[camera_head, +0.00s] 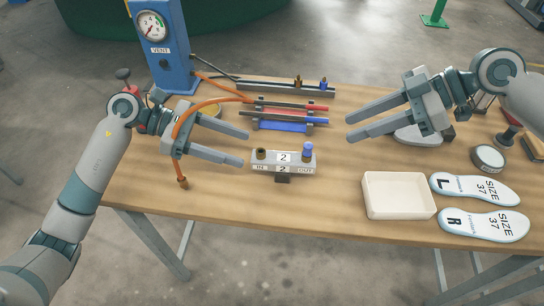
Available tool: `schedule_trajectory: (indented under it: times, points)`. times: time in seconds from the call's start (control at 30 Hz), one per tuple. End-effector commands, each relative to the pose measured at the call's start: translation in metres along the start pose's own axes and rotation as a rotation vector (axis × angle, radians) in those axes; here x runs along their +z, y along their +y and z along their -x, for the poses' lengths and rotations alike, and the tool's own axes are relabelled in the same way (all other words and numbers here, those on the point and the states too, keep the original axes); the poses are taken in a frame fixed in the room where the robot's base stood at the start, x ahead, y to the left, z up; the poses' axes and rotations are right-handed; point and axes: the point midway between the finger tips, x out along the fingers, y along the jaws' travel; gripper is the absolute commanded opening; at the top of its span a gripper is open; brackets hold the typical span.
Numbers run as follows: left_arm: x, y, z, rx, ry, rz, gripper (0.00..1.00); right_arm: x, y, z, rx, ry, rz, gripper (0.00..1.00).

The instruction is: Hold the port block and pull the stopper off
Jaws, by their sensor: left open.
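The small grey port block (270,166) stands near the middle of the wooden table, marked 2, IN and OUT. A blue stopper (308,149) sits upright on its OUT end at the right. A dark brass-coloured port (261,153) is on its IN end at the left. My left gripper (245,150) is open, its fingertips pointing right, just left of the block and apart from it. My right gripper (349,127) has its fingers spread and empty, up and to the right of the stopper, pointing left.
An orange hose (182,125) hangs by my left gripper from the blue gauge stand (172,45). Behind the block is a rack with red and blue bars (285,116). A cream tray (399,196) and two insoles (484,222) lie right. Table in front of the block is clear.

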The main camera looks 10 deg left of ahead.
Motion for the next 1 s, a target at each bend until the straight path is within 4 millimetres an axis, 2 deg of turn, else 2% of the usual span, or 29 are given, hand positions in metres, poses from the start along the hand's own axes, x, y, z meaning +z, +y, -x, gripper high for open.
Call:
schedule_trajectory:
  times: [0.3, 0.5, 0.7, 1.0]
  points:
    - [0.001, 0.0, -0.054, 0.0, -0.003, 0.0, 0.55, 0.0, 0.0, 0.0, 0.0, 0.0, 0.0, 0.31]
    - [0.001, 0.0, -0.081, 0.001, -0.002, 0.0, 0.55, 0.0, 0.0, 0.0, 0.0, 0.0, 0.0, 0.31]
    - [0.0, 0.0, -0.095, 0.001, 0.0, -0.001, 0.55, 0.0, 0.0, 0.0, 0.0, 0.0, 0.0, 0.31]
    - [0.0, 0.0, -0.098, 0.001, 0.0, -0.001, 0.55, 0.0, 0.0, 0.0, 0.0, 0.0, 0.0, 0.31]
